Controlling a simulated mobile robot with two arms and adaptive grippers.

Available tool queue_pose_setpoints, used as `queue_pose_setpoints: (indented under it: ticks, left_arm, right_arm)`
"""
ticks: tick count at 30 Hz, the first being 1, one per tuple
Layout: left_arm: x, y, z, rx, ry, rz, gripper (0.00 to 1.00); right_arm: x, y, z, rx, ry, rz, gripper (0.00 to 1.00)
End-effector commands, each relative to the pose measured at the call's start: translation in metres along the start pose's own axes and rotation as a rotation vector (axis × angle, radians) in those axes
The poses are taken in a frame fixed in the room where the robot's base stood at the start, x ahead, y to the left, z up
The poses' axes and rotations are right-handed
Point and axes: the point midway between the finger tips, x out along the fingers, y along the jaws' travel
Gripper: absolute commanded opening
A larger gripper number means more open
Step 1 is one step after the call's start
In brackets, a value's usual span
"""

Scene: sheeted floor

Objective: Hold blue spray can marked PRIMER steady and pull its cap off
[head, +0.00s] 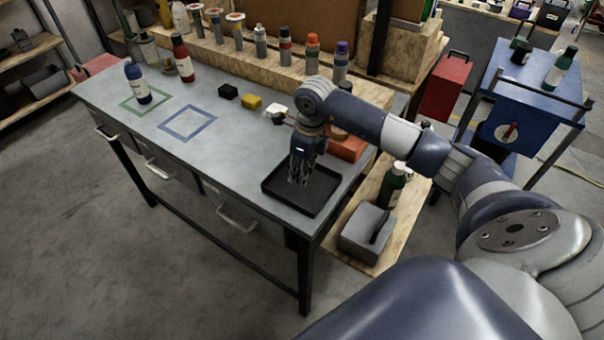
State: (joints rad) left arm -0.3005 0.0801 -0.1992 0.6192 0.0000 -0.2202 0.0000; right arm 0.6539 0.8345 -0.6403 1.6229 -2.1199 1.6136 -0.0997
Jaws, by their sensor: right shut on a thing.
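The blue spray can (137,83) with a white label stands upright inside the green square at the far left of the bench. Its small pale top shows, with no blue cap that I can make out on it; the label is too small to read. My right gripper (298,180) points down over the black tray (325,196), far to the right of the can. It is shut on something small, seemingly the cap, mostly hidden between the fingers. I cannot tell whether this touches the tray floor. My left gripper is not in view.
A red bottle (182,58) stands behind the can. The blue square outline (187,122) is empty. A black block (228,92) and a yellow block (251,102) lie mid-bench. Several cans line the wooden rack behind. An orange box (346,148) sits behind my right gripper.

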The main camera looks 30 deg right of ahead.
Motion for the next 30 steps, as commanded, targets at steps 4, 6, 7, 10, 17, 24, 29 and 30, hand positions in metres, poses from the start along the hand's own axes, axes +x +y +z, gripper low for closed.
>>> queue_pose_setpoints:
  ticks: [4,6,7,10,17,24,29,30]
  left_arm:
    - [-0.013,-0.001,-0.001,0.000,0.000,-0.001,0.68]
    - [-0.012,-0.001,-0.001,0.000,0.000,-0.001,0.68]
    - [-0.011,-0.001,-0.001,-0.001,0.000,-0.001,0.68]
    - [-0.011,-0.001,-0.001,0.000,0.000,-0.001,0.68]
    - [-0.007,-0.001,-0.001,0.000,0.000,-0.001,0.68]
    - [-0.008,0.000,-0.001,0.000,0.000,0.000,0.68]
    - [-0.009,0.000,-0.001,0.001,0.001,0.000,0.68]
    - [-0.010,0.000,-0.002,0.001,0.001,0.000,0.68]
  right_arm:
    - [0.020,0.002,-0.004,0.001,0.004,0.004,0.20]
    - [0.024,0.001,-0.004,-0.001,0.003,0.002,0.20]
    - [0.024,0.001,-0.004,-0.001,0.003,0.002,0.20]
    - [0.024,0.001,-0.004,-0.001,0.003,0.001,0.20]
    - [0.028,0.001,-0.005,-0.001,0.003,0.001,0.39]
    - [0.027,0.001,-0.005,0.000,0.003,0.002,0.51]
    - [0.026,0.001,-0.004,0.000,0.003,0.002,0.51]
    - [0.025,0.001,-0.004,0.000,0.003,0.002,0.51]
